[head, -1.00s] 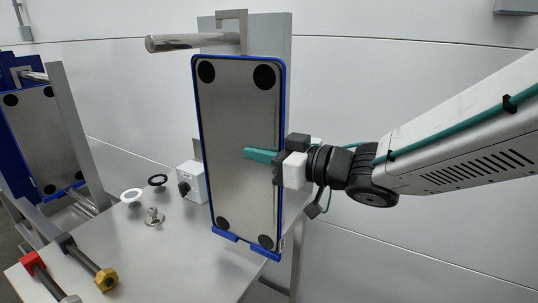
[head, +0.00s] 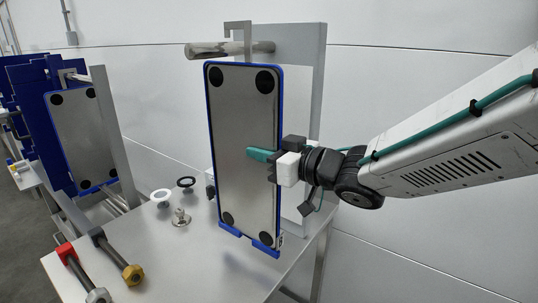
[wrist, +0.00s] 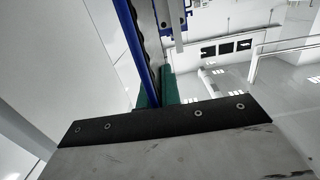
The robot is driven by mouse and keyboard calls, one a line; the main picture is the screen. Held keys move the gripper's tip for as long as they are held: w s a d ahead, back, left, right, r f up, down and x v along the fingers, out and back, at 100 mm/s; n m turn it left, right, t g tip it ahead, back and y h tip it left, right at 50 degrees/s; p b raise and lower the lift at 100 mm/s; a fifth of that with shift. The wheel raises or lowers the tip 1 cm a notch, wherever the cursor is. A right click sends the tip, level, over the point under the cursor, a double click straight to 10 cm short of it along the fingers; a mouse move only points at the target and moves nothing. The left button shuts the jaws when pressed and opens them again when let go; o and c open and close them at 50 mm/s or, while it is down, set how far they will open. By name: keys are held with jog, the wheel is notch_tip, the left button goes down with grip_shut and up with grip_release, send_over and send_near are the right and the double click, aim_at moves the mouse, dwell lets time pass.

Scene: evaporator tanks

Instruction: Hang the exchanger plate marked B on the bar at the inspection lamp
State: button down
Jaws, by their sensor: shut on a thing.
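My gripper (head: 268,155) is shut on the right edge of an exchanger plate (head: 242,140), a grey metal sheet with a blue rim and black corner discs. The plate hangs upright in my grip above the steel table. Its hook (head: 238,27) rises from the top edge. The bar (head: 205,50) sticks out left from a grey post (head: 312,90). The hook's shank crosses in front of the bar and its short tip is above it; I cannot tell if they touch. In the wrist view the plate's edge (wrist: 135,45) runs between the green fingers. No letter B is readable.
The steel table (head: 215,265) carries a white disc (head: 160,197), a black ring (head: 186,182), a metal knob (head: 181,217) and tools with red and gold ends. More blue-rimmed plates (head: 85,140) hang on a rack at left. A box behind the plate is mostly hidden.

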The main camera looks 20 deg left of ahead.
jog(key=shift+w+a+f, duration=0.15)
jog(key=shift+a+f, duration=0.2)
jog(key=shift+a, duration=0.25)
jog(key=shift+w+a+f, duration=0.15)
jog(key=shift+a+f, duration=0.2)
jog(key=shift+a, duration=0.25)
jog(key=c, duration=1.5)
grip_release()
jog(key=shift+f, duration=0.15)
